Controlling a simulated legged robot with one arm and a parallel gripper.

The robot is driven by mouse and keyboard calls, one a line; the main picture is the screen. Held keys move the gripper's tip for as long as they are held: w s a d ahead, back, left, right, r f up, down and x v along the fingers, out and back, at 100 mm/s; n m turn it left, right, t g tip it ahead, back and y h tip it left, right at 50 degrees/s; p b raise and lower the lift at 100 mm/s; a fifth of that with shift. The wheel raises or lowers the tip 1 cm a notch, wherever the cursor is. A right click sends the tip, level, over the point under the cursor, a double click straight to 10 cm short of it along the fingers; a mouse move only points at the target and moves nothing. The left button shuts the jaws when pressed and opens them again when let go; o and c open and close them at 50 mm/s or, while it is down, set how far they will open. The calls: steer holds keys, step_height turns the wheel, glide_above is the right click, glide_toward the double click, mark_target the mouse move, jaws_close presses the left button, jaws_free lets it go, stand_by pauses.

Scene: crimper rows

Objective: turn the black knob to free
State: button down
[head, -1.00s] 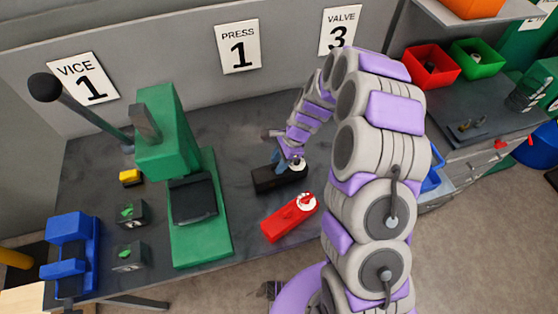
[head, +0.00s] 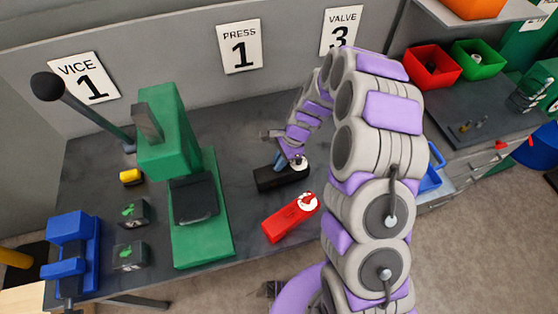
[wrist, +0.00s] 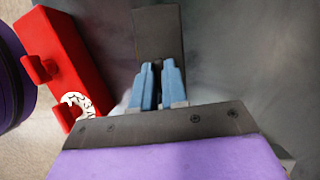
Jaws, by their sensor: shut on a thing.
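A black valve block (head: 270,181) lies on the dark bench, with a white dial (head: 301,164) at its right end. My gripper (head: 280,162) is over this block, fingers pointing down. In the wrist view, the blue fingers (wrist: 157,88) are close together with a narrow dark thing between them, which fits the black knob. The fingers and wrist hide most of the knob and its dial marks, so its setting cannot be read. The block's dark body (wrist: 157,34) extends beyond the fingertips.
A red valve block (head: 288,220) with a white dial lies just in front; it also shows in the wrist view (wrist: 62,62). A green press (head: 205,225) stands to the left. A blue vice (head: 72,255) is at far left. Bins (head: 432,68) stand at right.

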steer(key=n, duration=0.2)
steer(key=n+g+h, duration=0.1)
steer(key=n, duration=0.1)
steer(key=shift+w+a+n, duration=0.1)
steer(key=shift+w+n, duration=0.1)
steer(key=shift+n, duration=0.2)
steer(key=n+g+h, duration=0.1)
steer(key=n, duration=0.2)
steer(key=shift+a+n, duration=0.1)
steer(key=shift+n, duration=0.2)
steer(key=n+h, duration=0.1)
steer(key=n, duration=0.3)
steer(key=shift+a+g+h+b, duration=0.15)
steer(key=shift+g+h+b, duration=0.2)
steer(key=shift+g+h, duration=0.05)
steer(key=shift+a+n+h, duration=0.1)
steer(key=shift+n+h, duration=0.7)
steer(key=shift+n, duration=1.6)
steer(key=c, duration=1.2)
jaws_free()
steer(key=shift+o, duration=0.2)
steer(key=shift+r, duration=0.1)
steer(key=v, duration=1.7)
steer(key=shift+s+a+p, duration=0.2)
steer(key=shift+p, duration=0.15)
